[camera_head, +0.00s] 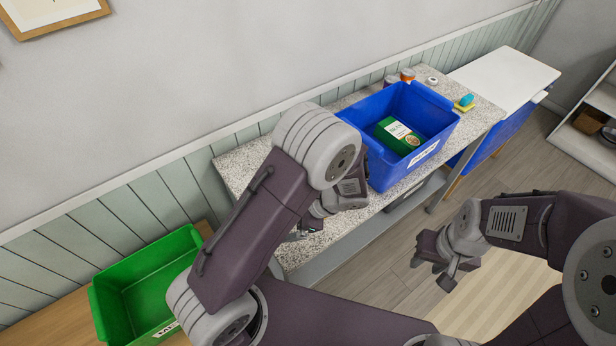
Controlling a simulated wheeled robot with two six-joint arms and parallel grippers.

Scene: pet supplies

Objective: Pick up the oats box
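The oats box appears to be the green and white box (398,134) lying inside the blue bin (437,104) on the speckled counter; its print is too small to read. My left arm crosses the middle of the view. Its gripper (300,236) is low over the counter's front edge, left of the blue bin and mostly hidden by the arm. My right gripper (446,282) hangs over the floor in front of the counter, apart from the bin. Its fingers look spread, with nothing between them.
A green bin (150,285) stands at the lower left on a wooden surface. The counter's left part is bare.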

